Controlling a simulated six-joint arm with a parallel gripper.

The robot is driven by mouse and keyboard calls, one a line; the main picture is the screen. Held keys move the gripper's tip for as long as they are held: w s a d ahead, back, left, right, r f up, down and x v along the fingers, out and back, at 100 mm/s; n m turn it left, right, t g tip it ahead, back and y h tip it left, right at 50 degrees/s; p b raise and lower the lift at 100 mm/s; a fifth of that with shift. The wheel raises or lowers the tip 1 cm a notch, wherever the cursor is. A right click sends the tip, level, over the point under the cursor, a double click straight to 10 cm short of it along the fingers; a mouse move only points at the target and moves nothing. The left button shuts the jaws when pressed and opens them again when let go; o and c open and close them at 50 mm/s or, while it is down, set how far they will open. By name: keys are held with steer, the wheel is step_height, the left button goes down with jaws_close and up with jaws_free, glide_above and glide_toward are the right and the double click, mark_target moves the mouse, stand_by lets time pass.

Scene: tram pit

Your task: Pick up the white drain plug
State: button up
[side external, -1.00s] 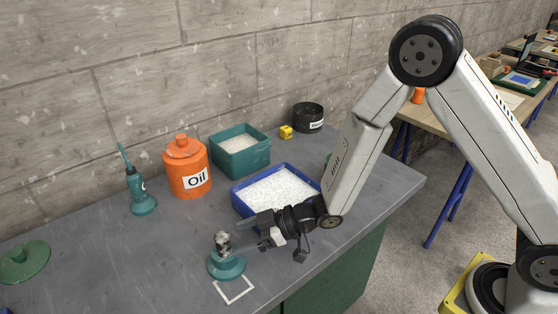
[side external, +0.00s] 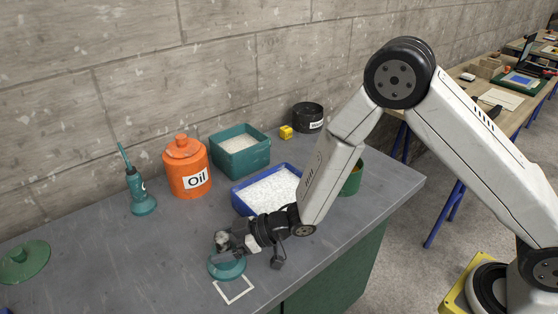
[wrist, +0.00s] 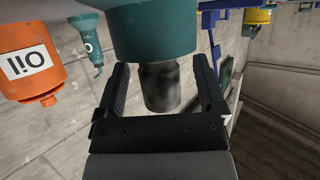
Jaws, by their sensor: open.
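The drain plug (side external: 221,237) looks whitish grey with dark smudges and stands upright on a round teal base (side external: 227,269) near the bench's front. In the wrist view, which is upside down, the plug (wrist: 160,88) is a smudged grey cylinder joined to the teal base (wrist: 152,36). My gripper (side external: 229,243) is low at the plug, just above the base. In the wrist view the fingers of my gripper (wrist: 161,66) are open, one on each side of the plug, with gaps showing. My gripper partly hides the plug in the side view.
A white square outline (side external: 234,290) lies in front of the base. A blue tray (side external: 240,203) of white granules is behind my gripper. An orange oil can (side external: 182,168), a teal oiler (side external: 140,195) and a teal bin (side external: 252,161) stand further back. The bench's left is mostly clear.

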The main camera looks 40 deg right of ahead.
mark_target(222, 236)
stand_by(0.3)
jaws_close()
steer(key=shift+r, duration=0.15)
steer(key=shift+r, duration=4.85)
